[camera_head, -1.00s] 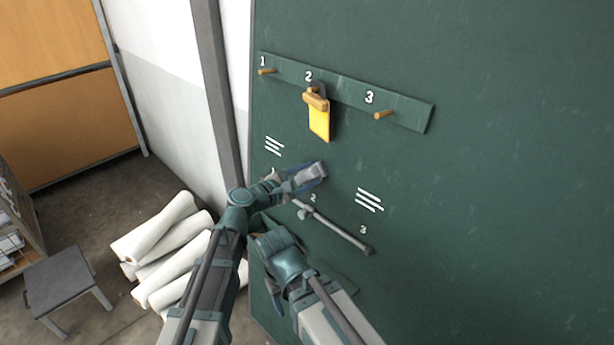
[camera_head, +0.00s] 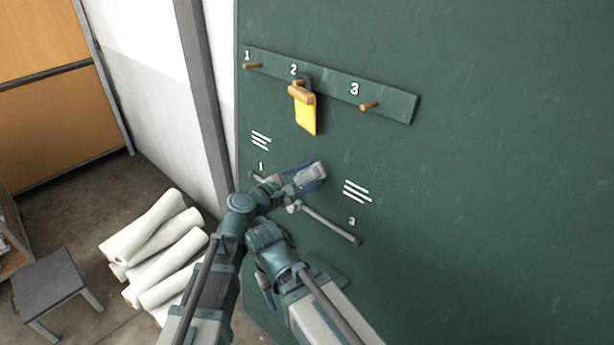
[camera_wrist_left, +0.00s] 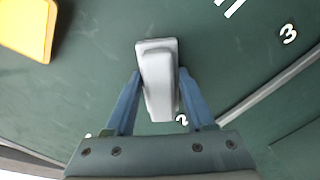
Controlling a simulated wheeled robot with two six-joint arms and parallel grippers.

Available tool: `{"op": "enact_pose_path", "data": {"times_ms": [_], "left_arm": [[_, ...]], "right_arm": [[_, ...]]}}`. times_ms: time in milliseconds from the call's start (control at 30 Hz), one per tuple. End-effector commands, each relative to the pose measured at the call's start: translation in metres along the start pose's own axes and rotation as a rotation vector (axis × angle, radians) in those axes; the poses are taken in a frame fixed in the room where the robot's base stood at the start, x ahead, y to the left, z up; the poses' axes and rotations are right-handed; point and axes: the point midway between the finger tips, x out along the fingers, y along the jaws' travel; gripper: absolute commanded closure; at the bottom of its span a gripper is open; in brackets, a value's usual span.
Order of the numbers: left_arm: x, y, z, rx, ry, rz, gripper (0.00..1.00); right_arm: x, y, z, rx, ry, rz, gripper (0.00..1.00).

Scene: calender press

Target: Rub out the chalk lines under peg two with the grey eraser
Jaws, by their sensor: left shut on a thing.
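My left gripper (camera_head: 308,179) is shut on the grey eraser (camera_head: 317,171) in front of the green board. The left wrist view shows the eraser (camera_wrist_left: 158,80) between the two blue fingers, above the small number 2 (camera_wrist_left: 182,120). Peg two (camera_head: 297,83) is on the rail above, with a yellow piece with a wooden bar (camera_head: 305,110) hanging there. No chalk lines show under peg two; the eraser and gripper cover part of that area. Chalk lines show under peg one (camera_head: 260,140) and peg three (camera_head: 357,191).
The peg rail (camera_head: 335,87) crosses the board. A thin grey rod (camera_head: 330,225) runs below the chalk marks. White rolls (camera_head: 160,250) and a grey stool (camera_head: 50,280) stand on the floor at left. The board's right side is clear.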

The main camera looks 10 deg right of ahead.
Motion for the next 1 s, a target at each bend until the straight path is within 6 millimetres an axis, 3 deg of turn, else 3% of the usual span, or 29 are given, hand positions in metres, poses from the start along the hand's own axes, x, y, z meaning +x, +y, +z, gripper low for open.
{"op": "enact_pose_path", "data": {"times_ms": [600,1000], "left_arm": [[0.000,0.034,-0.033,0.000,0.003,0.003,1.00],[-0.003,0.033,-0.033,0.000,0.001,0.002,1.00]], "right_arm": [[0.000,0.000,0.000,0.000,0.000,0.000,0.35],[-0.001,0.000,0.000,0.000,0.000,0.000,0.35]]}}
